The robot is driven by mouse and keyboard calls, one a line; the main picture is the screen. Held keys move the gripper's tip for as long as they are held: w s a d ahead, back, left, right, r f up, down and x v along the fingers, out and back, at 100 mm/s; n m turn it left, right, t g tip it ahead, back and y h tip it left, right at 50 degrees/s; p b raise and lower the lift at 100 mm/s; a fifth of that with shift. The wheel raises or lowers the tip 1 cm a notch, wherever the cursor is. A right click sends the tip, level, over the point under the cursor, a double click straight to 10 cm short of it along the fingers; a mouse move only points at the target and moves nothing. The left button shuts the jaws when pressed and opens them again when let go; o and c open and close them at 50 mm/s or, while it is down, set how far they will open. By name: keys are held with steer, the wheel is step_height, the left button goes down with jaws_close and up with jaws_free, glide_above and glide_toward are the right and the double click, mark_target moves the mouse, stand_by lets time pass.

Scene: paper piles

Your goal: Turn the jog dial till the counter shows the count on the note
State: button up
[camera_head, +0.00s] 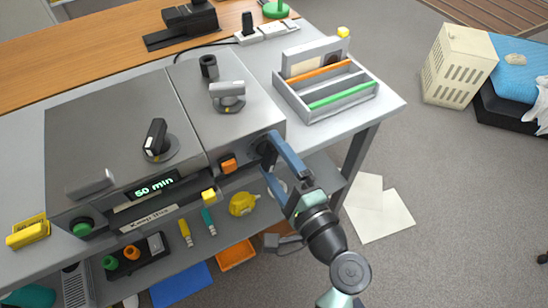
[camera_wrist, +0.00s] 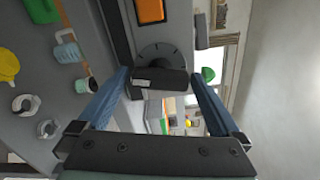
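The counter (camera_head: 154,187) on the front of the grey unit glows green and reads "50 min". The jog dial is a dark round knob with a raised black bar (camera_wrist: 160,78), on the unit's front face. In the head view it is mostly hidden behind my gripper (camera_head: 272,162). My gripper (camera_wrist: 160,76) is open, its blue fingers on either side of the bar's ends. The bar lies across between the fingertips with little room; I cannot tell whether they touch it. A white label (camera_head: 148,219) below the counter has dark writing. I see no note with a legible count.
An orange button (camera_head: 228,165) sits left of the dial. Black knobs (camera_head: 157,140) and grey handles (camera_head: 228,92) stand on top. A grey tray (camera_head: 325,92) holds an orange and a green bar. A lower shelf carries small tools. Papers (camera_head: 376,206) lie on the floor.

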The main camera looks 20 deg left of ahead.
steer(key=p+v, duration=0.1)
steer(key=v, duration=1.2)
steer(key=w+d+r+n+t+h, duration=0.1)
steer(key=w+r+n+t+h, duration=0.15)
steer(key=w+r, duration=0.4)
steer(key=w+r+n+t+h, duration=0.2)
steer(key=w+r+n+h, duration=0.1)
steer(key=r, duration=0.6)
steer(key=w+d+r+n+t+h, duration=0.1)
steer(key=w+r+n+t+h, duration=0.1)
steer(key=w+r, duration=0.4)
steer(key=s+d+r+n+t+h, duration=0.1)
steer(key=s+r+t+h, duration=0.35)
steer(key=r, duration=1.05)
steer(key=s+r+n+t+h, duration=0.2)
steer(key=s+r+t, duration=0.4)
steer(key=s+r, duration=0.65)
steer(key=w+r+p, duration=0.2)
steer(key=r+p, duration=0.9)
steer(key=r, duration=0.1)
steer(key=w+r+p, duration=0.2)
steer(key=r+p, duration=1)
steer(key=shift+d+g+p, duration=0.2)
steer(key=shift+g+p, duration=0.1)
